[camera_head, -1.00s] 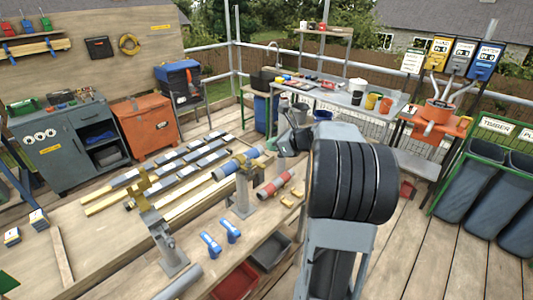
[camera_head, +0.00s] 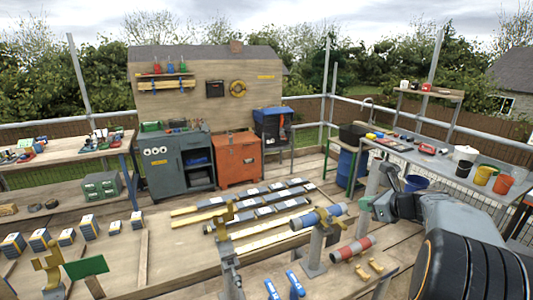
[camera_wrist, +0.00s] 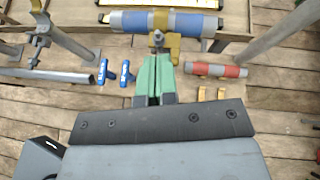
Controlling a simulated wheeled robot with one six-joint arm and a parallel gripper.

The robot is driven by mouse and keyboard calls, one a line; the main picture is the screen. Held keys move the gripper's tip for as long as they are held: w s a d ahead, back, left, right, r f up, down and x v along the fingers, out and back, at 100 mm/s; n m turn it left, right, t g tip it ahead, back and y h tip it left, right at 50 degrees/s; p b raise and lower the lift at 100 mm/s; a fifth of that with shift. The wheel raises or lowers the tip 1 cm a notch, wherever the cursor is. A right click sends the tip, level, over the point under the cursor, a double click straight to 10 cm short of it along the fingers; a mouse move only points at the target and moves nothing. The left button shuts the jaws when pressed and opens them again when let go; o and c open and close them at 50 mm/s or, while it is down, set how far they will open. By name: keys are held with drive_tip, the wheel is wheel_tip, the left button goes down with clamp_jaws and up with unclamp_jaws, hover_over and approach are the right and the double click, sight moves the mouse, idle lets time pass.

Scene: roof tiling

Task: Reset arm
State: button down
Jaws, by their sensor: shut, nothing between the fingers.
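My gripper (camera_wrist: 156,62) is shut and empty in the wrist view, its green fingers together. Past its tips a grey and blue pipe (camera_wrist: 190,22) rests in a yellow clamp (camera_wrist: 161,42). I cannot tell whether the fingertips touch the clamp. The same pipe shows in the head view (camera_head: 330,213) on a stand (camera_head: 316,250) at the workbench. My arm comes in from the right in the head view, bent toward the pipe.
A red and grey pipe (camera_wrist: 216,70), two blue-handled tools (camera_wrist: 125,73) and yellow brackets (camera_wrist: 222,93) lie near the gripper. Wooden strips (camera_head: 262,206) lie on the bench (camera_head: 185,265). A cabinet (camera_head: 171,165), an orange chest (camera_head: 238,160) and a side table (camera_head: 425,160) stand behind.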

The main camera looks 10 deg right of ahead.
drive_tip(key=s+a+f+n+g+h, duration=0.1)
drive_tip(key=s+a+f+n+g, duration=0.5)
drive_tip(key=n, duration=0.5)
drive_tip(key=s+a+n+h, duration=0.4)
drive_tip(key=s+a+n, duration=0.9)
drive_tip(key=n, duration=0.6)
drive_tip(key=shift+s+a, duration=0.4)
drive_tip(key=shift+a, duration=0.6)
